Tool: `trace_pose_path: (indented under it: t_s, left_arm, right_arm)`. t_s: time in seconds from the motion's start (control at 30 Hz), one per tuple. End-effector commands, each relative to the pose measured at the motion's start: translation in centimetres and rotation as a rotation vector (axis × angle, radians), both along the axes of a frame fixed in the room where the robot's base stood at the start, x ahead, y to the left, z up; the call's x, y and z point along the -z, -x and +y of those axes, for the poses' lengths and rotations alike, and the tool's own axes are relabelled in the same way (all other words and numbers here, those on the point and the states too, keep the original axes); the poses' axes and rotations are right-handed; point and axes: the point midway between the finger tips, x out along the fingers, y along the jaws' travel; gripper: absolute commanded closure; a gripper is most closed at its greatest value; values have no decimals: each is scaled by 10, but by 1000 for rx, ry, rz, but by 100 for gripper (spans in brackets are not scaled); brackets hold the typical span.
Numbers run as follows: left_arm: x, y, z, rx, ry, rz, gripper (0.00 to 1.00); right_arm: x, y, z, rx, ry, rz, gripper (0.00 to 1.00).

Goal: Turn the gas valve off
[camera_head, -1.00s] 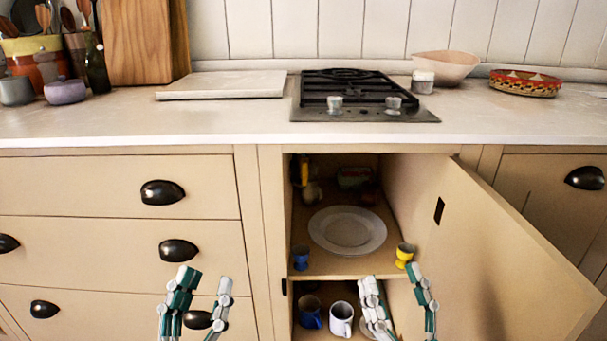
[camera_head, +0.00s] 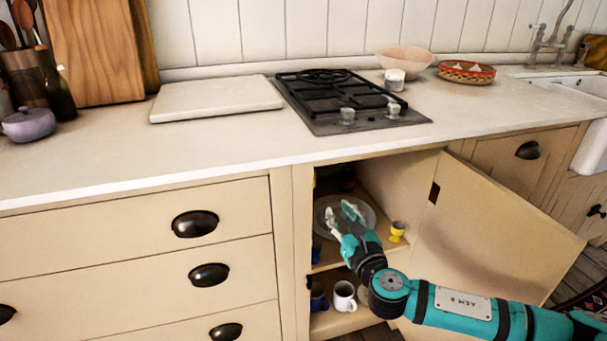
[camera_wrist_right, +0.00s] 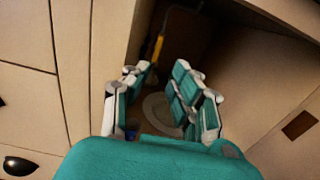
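A yellow lever-like part (camera_wrist_right: 158,46), which looks like the gas valve handle, sits on a dark pipe inside the open cupboard, high in the right wrist view. In the head view I cannot make it out behind the cupboard's left edge. My right gripper (camera_head: 341,214) is at the cupboard opening, in front of the plate (camera_head: 369,219). In the right wrist view my right gripper (camera_wrist_right: 166,88) has its fingers apart, with nothing between them, and the yellow part lies beyond the fingertips. My left gripper is out of view.
The cupboard door (camera_head: 480,225) stands open to the right. A yellow egg cup (camera_head: 397,231) is on the upper shelf; a white mug (camera_head: 344,296) and a blue mug (camera_head: 318,297) are below. The gas hob (camera_head: 345,101) is on the counter above.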

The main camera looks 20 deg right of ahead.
Motion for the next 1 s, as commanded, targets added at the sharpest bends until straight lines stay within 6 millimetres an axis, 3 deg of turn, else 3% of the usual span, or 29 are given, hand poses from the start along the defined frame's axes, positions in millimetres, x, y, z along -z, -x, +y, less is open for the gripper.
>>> trace_pose_path:
  t_s: [0.43,0.57,0.7,1.0]
  left_arm:
    - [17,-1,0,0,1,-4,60]
    - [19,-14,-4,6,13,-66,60]
    - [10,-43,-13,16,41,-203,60]
    - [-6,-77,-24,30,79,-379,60]
  right_arm:
    - [2,-88,5,-2,-9,-1,76]
    - [2,-116,7,-4,-10,0,76]
    - [2,-138,7,-3,-10,1,76]
    - [2,-164,8,-4,-10,3,76]
